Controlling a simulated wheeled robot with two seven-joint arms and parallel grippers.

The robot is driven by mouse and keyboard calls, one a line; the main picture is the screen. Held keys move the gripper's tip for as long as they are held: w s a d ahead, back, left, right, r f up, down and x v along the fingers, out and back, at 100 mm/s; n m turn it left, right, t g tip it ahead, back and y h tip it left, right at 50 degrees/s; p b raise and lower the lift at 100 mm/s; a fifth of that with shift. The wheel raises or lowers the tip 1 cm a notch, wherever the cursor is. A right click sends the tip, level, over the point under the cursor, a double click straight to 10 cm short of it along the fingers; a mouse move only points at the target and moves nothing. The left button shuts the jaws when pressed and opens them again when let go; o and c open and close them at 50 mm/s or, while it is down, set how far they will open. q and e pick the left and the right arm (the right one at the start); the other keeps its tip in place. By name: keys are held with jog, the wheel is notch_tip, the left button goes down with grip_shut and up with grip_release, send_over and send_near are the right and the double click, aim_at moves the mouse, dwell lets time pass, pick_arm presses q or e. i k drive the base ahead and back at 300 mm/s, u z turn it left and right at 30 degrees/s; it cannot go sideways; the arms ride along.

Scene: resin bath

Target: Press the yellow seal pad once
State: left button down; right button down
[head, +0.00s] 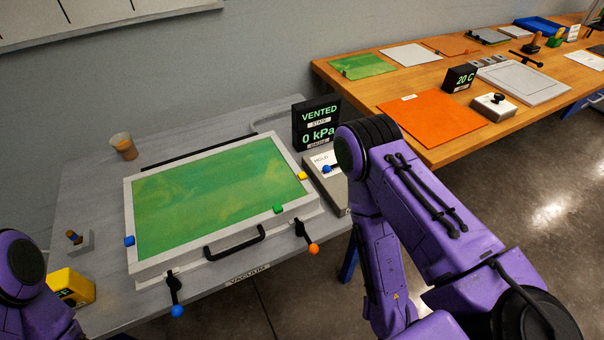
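The bath has a pale frame around a green, streaked surface (215,192). A green pad (279,209) sits on its front rim and a blue pad (129,241) at its left edge. My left arm shows only at the lower left corner, and my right arm stands to the right of the bath. Neither gripper is in view.
A black display (318,125) reading VENTED and 0 kPa stands behind the bath. A cup (123,146) and a yellow box (70,287) stand at left. Blue and orange-tipped levers (176,296) (307,238) and a black handle (235,243) line the front. A wooden bench (455,152) is at right.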

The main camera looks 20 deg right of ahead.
aim_at(302, 176)
jog(key=u, duration=0.55)
jog(key=k, duration=1.35)
jog(key=u, duration=0.1)
jog(key=i, duration=0.5)
jog(key=z, duration=0.9)
jog(key=i, duration=1.1)
jog(key=u, duration=0.25)
